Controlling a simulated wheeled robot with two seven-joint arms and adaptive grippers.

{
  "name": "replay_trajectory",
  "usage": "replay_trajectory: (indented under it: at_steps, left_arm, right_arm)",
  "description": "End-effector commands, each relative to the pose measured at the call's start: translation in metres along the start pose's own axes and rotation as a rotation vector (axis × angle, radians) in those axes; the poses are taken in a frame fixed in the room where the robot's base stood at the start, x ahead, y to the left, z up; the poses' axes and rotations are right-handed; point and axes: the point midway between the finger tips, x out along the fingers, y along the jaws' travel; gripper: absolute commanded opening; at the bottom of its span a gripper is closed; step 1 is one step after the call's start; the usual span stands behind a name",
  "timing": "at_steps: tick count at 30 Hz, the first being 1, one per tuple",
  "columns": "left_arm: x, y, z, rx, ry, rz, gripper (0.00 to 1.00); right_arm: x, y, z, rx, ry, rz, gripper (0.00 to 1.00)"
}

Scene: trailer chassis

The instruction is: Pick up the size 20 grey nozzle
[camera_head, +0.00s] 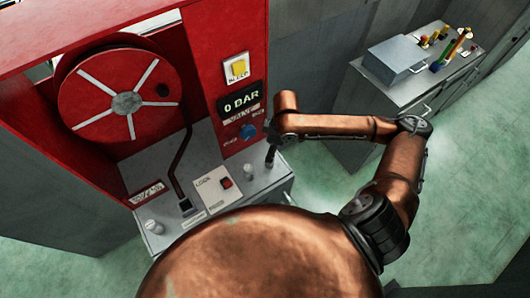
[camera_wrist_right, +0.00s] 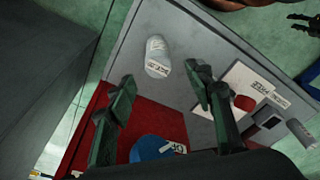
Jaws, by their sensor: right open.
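A pale grey cylindrical nozzle (camera_wrist_right: 157,57) with a small label stands on the grey counter (camera_wrist_right: 190,28) in the right wrist view. I cannot read its size. My right gripper (camera_wrist_right: 163,100) is open and empty, its dark green fingers apart, with the nozzle beyond the gap between the tips and not touched. In the head view my right gripper (camera_head: 270,157) hangs over the counter's right end; I cannot make out this nozzle there. Another grey nozzle (camera_wrist_right: 300,132) shows at the right edge. A dark gripper, seemingly my left one (camera_wrist_right: 304,24), is partly cut off at top right.
The red housing with a hose reel (camera_head: 125,103) rises behind the counter. A blue valve knob (camera_head: 248,132) sits below the 0 BAR display (camera_head: 241,101). A red button (camera_wrist_right: 245,103) is on the counter. A cabinet (camera_head: 395,85) with tools stands back right.

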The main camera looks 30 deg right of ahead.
Motion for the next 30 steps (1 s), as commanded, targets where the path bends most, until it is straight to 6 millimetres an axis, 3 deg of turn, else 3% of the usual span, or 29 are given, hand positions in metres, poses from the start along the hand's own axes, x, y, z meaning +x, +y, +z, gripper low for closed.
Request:
replay_trajectory:
  at_steps: [5,14,19,26,30]
  left_arm:
    - [0.000,0.000,0.000,0.000,0.000,0.000,0.40]
    - [-0.006,0.003,0.030,-0.006,-0.038,0.002,0.40]
    - [-0.006,0.002,0.020,-0.004,-0.026,0.001,0.40]
    - [-0.005,0.000,0.000,0.000,0.000,0.000,0.40]
    - [-0.005,0.000,-0.001,0.000,0.001,0.000,0.40]
  right_arm:
    - [0.019,-0.001,0.002,0.002,-0.002,-0.004,0.48]
    - [0.056,0.004,0.006,0.004,-0.002,-0.003,0.48]
    - [0.073,0.005,0.006,0.002,-0.001,0.000,0.48]
    - [0.075,0.005,0.006,0.001,0.000,0.001,0.48]
    - [0.075,0.005,0.006,0.001,0.000,0.001,0.39]
